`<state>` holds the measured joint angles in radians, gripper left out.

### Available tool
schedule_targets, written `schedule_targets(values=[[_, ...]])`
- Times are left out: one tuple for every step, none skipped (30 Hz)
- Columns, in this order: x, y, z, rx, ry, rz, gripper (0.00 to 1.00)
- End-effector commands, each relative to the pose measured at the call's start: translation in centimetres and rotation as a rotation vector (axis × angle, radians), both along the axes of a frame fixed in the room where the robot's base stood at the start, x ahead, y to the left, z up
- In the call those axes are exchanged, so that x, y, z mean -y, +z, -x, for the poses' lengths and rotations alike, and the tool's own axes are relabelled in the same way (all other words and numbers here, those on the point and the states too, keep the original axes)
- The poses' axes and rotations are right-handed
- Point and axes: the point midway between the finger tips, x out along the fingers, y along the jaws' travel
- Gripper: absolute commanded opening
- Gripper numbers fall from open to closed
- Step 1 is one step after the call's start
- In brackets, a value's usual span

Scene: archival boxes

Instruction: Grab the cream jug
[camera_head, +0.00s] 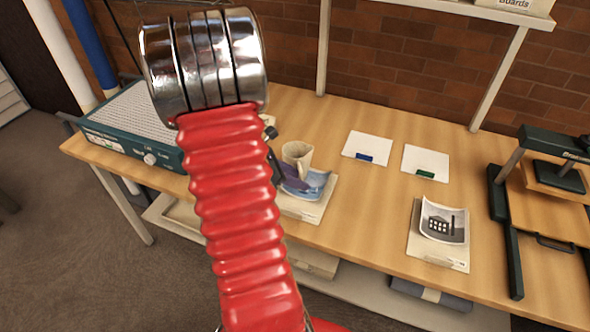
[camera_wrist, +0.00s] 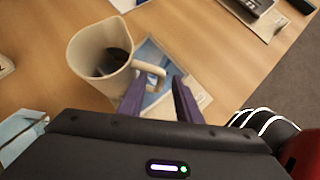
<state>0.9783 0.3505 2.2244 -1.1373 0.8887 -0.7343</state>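The cream jug (camera_wrist: 98,62) stands upright in the wrist view, with dark contents inside and its handle (camera_wrist: 150,77) on the right, facing my gripper. In the head view the jug (camera_head: 298,153) shows behind the blue picture on the table, partly hidden by my arm. My gripper (camera_wrist: 160,82) is open, its two purple fingers apart, with the tips close to the handle. The handle appears between or just beyond the fingertips; I cannot tell whether they touch it. In the head view my gripper is mostly hidden behind my red arm.
A blue picture (camera_head: 312,186) lies on a pale board close by the jug. White cards (camera_head: 366,143) and a black-and-white photo (camera_head: 444,222) lie to the right on the wooden table. A press (camera_head: 550,185) stands far right; a green-sided device (camera_head: 125,125) sits left.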

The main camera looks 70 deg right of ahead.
Motion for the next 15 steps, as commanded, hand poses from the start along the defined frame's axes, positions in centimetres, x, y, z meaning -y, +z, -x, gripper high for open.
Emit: schedule_targets(values=[[0.0,0.0,0.0,0.0,0.0,0.0,0.31],[0.0,0.0,0.0,0.0,0.0,0.0,0.31],[0.0,0.0,0.0,0.0,0.0,0.0,0.31],[0.0,-0.1,0.1,0.0,0.0,0.0,0.31],[0.1,-0.1,0.1,0.0,-0.001,-0.001,0.31],[0.2,-0.3,0.3,0.0,-0.001,-0.001,0.31],[0.3,-0.5,0.4,0.0,-0.001,-0.001,0.31],[0.4,-0.7,0.6,0.0,-0.001,-0.001,0.31],[0.6,-1.0,0.9,-0.001,-0.001,-0.001,0.31],[0.8,-1.3,1.1,0.0,-0.002,-0.002,0.31],[1.0,-1.5,1.4,-0.002,-0.003,-0.002,0.31],[1.3,-1.9,1.7,-0.002,-0.001,-0.002,0.31],[1.4,-2.2,1.9,0.0,-0.002,-0.002,0.31],[1.6,-2.5,2.2,0.0,-0.002,-0.002,0.31],[1.9,-2.8,2.4,-0.001,-0.002,-0.002,0.31]])
